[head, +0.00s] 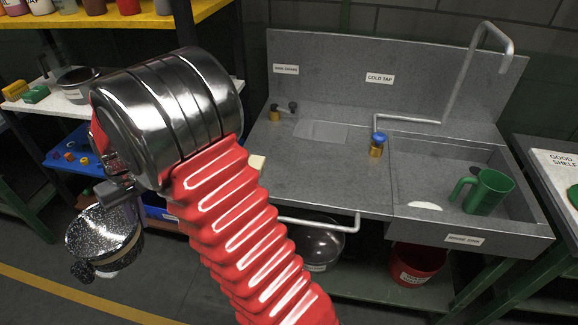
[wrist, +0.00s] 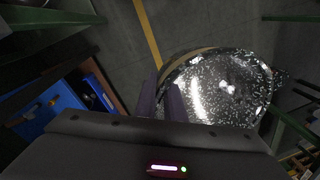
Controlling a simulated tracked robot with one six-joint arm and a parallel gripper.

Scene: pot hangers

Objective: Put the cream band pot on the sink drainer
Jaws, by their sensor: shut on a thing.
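The pot (head: 103,235) is dark with white speckles, and a cream band shows low on its side in the head view. It hangs in the air at the left, over the floor. My gripper (head: 120,196) is shut on it at its edge. In the wrist view the speckled pot (wrist: 222,88) lies just right of the gripper fingers (wrist: 164,98), and a tan rim shows at its upper edge. The exact grip contact is hidden. The sink drainer (head: 325,170) is the flat grey top left of the basin, well to the right of the pot.
A brass-and-blue tap (head: 377,145) stands at the drainer's right edge, and small brass fittings (head: 275,115) stand at its back left. A green jug (head: 487,190) stands in the basin. The drainer's middle is clear.

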